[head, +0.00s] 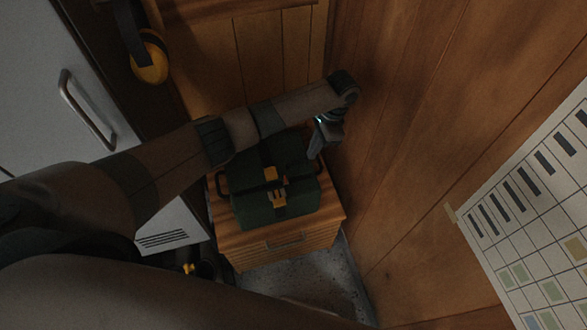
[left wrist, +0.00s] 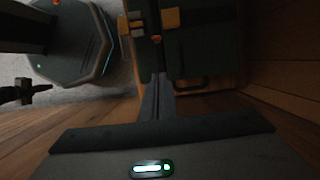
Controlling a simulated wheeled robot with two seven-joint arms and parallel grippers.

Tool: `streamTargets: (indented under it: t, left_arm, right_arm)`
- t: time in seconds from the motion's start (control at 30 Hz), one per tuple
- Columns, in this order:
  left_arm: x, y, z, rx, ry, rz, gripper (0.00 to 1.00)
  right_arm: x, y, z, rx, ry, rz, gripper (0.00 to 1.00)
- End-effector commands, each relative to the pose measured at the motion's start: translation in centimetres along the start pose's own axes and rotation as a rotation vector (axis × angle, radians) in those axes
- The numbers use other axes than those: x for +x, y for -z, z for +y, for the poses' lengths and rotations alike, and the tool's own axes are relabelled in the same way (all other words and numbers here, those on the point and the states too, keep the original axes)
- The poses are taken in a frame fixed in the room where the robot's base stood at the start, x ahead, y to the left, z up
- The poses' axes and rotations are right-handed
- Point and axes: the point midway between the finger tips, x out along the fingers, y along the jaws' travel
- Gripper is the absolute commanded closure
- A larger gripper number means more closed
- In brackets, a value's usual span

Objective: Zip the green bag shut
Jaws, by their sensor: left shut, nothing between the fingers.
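The green bag (head: 262,212) sits on top of a small wooden cabinet, with an orange tab (head: 270,174) and an orange-edged buckle (head: 279,196) on it. A dark handle loop shows at its left side. My left arm crosses above the bag and hides its far part. My left gripper (head: 313,152) is shut and empty, pointing down at the bag's far right edge; I cannot tell whether it touches. In the left wrist view the closed fingers (left wrist: 159,80) lie over the dark bag (left wrist: 205,52), with orange pieces (left wrist: 171,18) beyond. The zip line is not clear. My right gripper is not seen.
The wooden cabinet (head: 285,241) stands close to the plank wall (head: 400,150) on the right. A pale locker (head: 45,75) with a handle is at left. Yellow ear defenders (head: 149,62) hang behind. A wall chart (head: 530,210) is at right. Grey floor shows in front.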

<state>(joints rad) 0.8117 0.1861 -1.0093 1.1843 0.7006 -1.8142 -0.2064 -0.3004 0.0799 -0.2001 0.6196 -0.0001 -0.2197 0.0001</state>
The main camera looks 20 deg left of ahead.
Motion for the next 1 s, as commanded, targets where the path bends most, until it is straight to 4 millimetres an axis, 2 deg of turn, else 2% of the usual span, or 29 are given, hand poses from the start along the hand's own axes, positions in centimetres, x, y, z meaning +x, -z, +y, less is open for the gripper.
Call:
streamTargets:
  t: [0.17,0.37,0.9,1.0]
  left_arm:
    - [0.3,0.0,0.0,0.0,0.0,0.0,1.0]
    - [1.7,0.0,0.0,0.0,-0.001,-0.002,1.0]
    - [9.9,-0.1,0.1,-0.001,-0.001,-0.003,1.0]
    - [10.0,-1.3,-0.1,-0.001,0.001,-0.002,1.0]
  right_arm:
    - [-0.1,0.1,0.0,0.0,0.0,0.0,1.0]
    - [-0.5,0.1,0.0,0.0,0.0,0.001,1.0]
    - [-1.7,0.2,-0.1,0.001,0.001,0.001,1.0]
    - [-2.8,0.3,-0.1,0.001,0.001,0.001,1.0]
